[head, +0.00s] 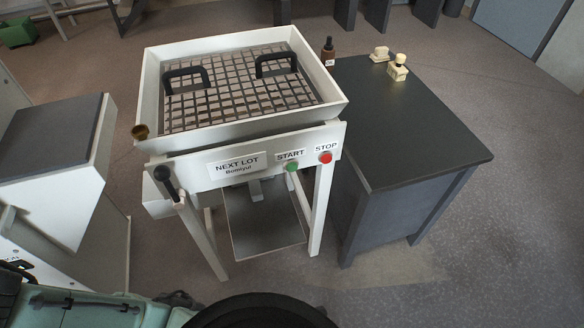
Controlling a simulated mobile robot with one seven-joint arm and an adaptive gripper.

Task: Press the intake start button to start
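The green start button (291,167) sits on the white front panel of the intake machine (240,137), under a label reading START (290,155). The red stop button (325,157) is just to its right, under a STOP label (326,147). Nothing covers either button. I cannot tell from this view whether the start button is pressed in. My gripper cannot be made out; only pale green and black parts of my own body show along the bottom edge.
The machine's top tray holds a grid with two black handles (187,79). A black-knobbed lever (166,180) is at the panel's left. A dark-topped cabinet (410,120) stands at right with small items. A dark-topped white unit (55,140) stands left. Floor in front is clear.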

